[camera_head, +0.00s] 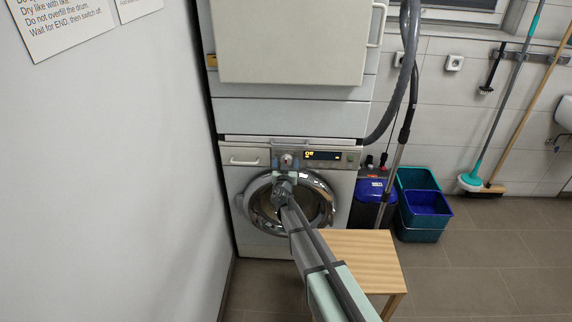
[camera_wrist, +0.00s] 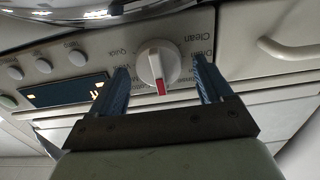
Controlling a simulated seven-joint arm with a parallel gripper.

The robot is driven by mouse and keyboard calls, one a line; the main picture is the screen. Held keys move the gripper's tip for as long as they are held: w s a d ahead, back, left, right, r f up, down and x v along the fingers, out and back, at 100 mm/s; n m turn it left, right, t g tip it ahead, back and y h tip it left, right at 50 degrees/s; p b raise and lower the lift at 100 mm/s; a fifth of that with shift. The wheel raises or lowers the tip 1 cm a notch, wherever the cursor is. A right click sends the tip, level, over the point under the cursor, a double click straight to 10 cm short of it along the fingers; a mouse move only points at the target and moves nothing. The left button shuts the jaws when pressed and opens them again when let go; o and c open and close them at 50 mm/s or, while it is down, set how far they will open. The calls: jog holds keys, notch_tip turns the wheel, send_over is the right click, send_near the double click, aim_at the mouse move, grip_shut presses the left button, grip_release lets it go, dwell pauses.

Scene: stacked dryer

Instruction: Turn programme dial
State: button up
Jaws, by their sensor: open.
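No contact shows. Printed words such as "Clean" and "Quick" ring the dial. In the head view my gripper (camera_head: 285,168) is at the control panel of the lower machine (camera_head: 345,158), in front of the dial area. The dial is small there and partly hidden by my gripper.
A lit display (camera_wrist: 66,92) and several round buttons (camera_wrist: 43,65) lie beside the dial. A drawer handle (camera_wrist: 290,48) is on its other side. Below the panel is the round door (camera_head: 322,200). A wooden stool (camera_head: 360,258) stands in front; bins (camera_head: 428,203) stand right.

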jog(key=shift+w, duration=0.1)
jog(key=c, duration=1)
